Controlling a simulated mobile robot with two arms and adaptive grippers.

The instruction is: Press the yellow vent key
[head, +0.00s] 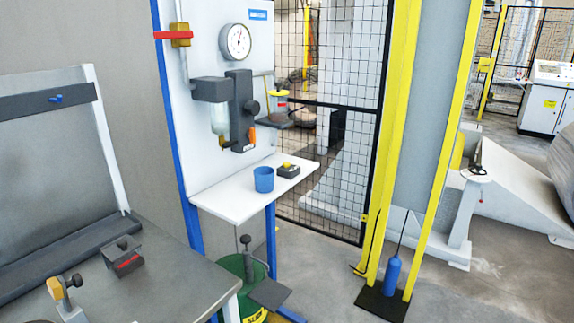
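A small dark grey box (289,172) with a yellow key (287,164) on its top sits on the white shelf (240,206), right of a blue cup (264,180). Whether the yellow key is up or pressed is too small to tell. Neither of my grippers shows in the head view.
Above the shelf, a white panel carries a round gauge (235,41), a clear bowl (219,118) and a red-and-yellow valve handle (173,35). A grey workbench (175,275) stands at the left front. A green bin (244,290) stands under the shelf. Yellow posts (432,150) stand at right.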

